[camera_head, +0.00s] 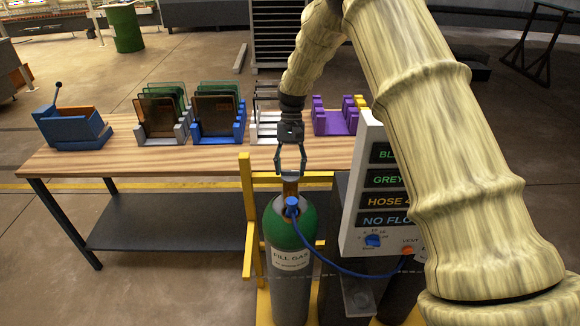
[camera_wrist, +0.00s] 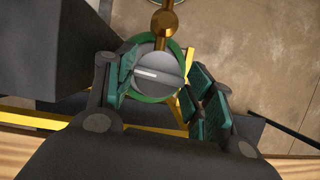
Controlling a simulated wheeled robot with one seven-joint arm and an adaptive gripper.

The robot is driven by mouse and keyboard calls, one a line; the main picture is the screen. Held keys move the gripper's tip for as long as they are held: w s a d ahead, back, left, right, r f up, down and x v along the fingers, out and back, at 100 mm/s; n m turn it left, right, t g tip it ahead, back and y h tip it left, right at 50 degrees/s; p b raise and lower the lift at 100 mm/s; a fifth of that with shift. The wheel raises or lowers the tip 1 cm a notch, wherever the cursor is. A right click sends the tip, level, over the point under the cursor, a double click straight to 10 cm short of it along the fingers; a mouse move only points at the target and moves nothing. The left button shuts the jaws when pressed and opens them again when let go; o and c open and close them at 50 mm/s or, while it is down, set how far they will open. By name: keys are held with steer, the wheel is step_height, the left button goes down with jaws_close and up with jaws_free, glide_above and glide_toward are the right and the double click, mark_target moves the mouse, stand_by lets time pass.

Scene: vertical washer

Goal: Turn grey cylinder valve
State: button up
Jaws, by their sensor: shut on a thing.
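The grey gas cylinder (camera_head: 290,295) stands upright with a green shoulder and a "FILL GAS" label. A brassy valve stem (camera_head: 290,188) rises from its top, with a blue fitting (camera_head: 292,205) on the front. My gripper (camera_head: 290,170) points straight down over the stem. In the wrist view, my gripper (camera_wrist: 164,80) has its green pads on either side of a round grey valve knob (camera_wrist: 158,76) with a white line across it, and it is shut on this knob. The left pad lies against the knob; the right contact is hard to see. The green shoulder shows as a ring around it.
A yellow frame (camera_head: 250,220) is beside the cylinder. The wooden bench (camera_head: 90,160) behind holds several racks.

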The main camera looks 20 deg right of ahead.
steer(key=m+t+y, duration=0.1)
steer(key=m, duration=0.3)
steer(key=shift+s+d+f, duration=0.1)
steer(key=shift+d, duration=0.05)
steer(key=shift+m+t+y, duration=0.5)
steer(key=shift+m+y, duration=0.1)
steer(key=shift+m, duration=1.3)
steer(key=shift+d, duration=0.1)
steer(key=o, duration=1)
steer(key=shift+d, duration=0.1)
steer(key=shift+r, duration=0.55)
steer(key=v, duration=1.1)
steer(key=shift+d+f, duration=0.15)
steer(key=shift+d, duration=0.1)
